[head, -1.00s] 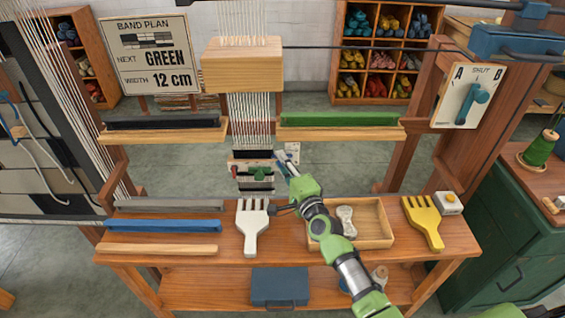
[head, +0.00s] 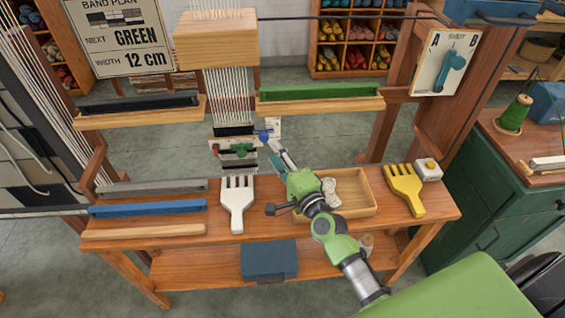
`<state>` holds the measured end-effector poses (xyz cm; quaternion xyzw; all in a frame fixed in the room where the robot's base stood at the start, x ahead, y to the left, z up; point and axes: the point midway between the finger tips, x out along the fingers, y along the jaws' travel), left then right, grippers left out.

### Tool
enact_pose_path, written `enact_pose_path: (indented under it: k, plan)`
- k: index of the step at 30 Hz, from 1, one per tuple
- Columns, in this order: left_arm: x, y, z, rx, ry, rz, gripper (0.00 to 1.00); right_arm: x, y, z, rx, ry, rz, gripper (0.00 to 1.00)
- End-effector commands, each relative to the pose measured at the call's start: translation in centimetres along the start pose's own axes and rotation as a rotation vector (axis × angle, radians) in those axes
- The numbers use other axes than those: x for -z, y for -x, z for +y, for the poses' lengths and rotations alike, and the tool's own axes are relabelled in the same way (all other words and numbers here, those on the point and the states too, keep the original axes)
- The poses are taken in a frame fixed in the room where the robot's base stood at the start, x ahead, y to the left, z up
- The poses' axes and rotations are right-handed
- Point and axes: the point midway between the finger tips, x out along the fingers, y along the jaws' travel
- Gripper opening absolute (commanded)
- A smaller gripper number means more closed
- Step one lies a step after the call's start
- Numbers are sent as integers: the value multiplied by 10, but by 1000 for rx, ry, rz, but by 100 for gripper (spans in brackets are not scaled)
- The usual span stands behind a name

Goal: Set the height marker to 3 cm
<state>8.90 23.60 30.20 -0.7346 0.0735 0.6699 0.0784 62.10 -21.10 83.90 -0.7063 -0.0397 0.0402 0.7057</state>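A small white scale plate (head: 273,125) stands just right of the warp threads, with a blue knob (head: 264,136) at its lower left. Which small part is the height marker, and its reading, are too small to tell. A band with black parts (head: 235,131) and a small green piece (head: 240,151) lies across the warp. My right gripper (head: 276,156) reaches up from the lower right to just below the blue knob. Its fingertips are small and partly hidden, so I cannot tell whether they touch the knob. My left gripper is not in view.
A green bar (head: 320,92) on a ledge and a wooden block (head: 229,38) are above. A lever board (head: 446,63) stands at right.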

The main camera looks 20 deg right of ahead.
Motion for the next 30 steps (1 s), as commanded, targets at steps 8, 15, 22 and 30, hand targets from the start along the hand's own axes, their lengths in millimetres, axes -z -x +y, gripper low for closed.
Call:
enact_pose_path:
  k: [8,15,22,30]
  plan:
    - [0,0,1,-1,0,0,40,0,36,0,0,0,0,37]
    - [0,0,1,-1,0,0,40,0,40,-1,1,0,0,37]
    - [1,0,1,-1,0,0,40,0,40,0,1,0,0,37]
    - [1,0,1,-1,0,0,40,-24,50,7,-52,107,-80,37]
